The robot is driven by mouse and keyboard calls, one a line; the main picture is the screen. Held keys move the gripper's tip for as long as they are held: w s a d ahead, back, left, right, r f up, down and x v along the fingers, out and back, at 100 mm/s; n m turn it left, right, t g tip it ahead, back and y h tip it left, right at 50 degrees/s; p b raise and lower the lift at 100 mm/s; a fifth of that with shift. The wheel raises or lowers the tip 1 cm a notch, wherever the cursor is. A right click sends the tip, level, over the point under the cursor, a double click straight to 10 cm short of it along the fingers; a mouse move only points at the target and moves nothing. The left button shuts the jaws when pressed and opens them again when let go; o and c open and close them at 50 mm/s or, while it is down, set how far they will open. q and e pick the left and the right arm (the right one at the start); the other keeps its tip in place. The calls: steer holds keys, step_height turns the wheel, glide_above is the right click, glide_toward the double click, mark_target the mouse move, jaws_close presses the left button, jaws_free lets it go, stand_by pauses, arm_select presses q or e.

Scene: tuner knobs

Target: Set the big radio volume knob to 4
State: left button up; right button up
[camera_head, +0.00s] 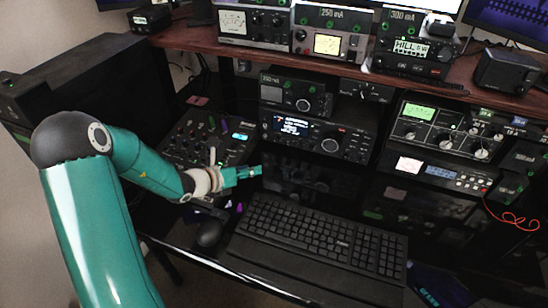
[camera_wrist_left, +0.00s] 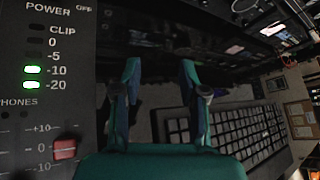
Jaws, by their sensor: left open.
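Several radios stand under the shelf. The larger middle radio (camera_head: 305,139) has a lit blue-white screen and a big round knob (camera_head: 330,144) on its right side. I cannot tell for certain whether this is the volume knob, and its scale is too small to read. My left gripper (camera_head: 257,171) is in front of and below this radio, left of the knob and apart from it. In the left wrist view its two fingers (camera_wrist_left: 160,72) are spread with nothing between them. My right gripper is in neither view.
A mixer (camera_head: 208,136) with sliders and small knobs lies left of the gripper; its panel with green lights (camera_wrist_left: 45,78) fills the wrist view's left side. A black keyboard (camera_head: 318,243) and a mouse (camera_head: 209,234) lie in front. A wooden shelf (camera_head: 190,38) overhangs the radios.

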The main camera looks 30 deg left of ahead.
mark_target(276, 142)
arm_select(q)
steer(key=a+n+t, duration=0.1)
steer(key=n, duration=0.1)
steer(key=a+n+b, duration=0.1)
steer(key=n, duration=0.1)
steer(key=a+r+n+t, duration=0.1)
steer(key=n, duration=0.1)
steer(key=shift+s+r+t+y+b, duration=0.1)
steer(key=shift+s+t+y+b, duration=0.2)
steer(key=shift+s+y+b, duration=0.1)
steer(key=shift+w+a+r, duration=0.15)
steer(key=shift+n, duration=0.3)
steer(key=p+x, duration=0.1)
steer(key=x, duration=1.5)
steer(key=shift+w+r, duration=0.1)
steer(key=shift+w, duration=0.2)
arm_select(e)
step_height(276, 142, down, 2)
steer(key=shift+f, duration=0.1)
arm_select(q)
jaws_close()
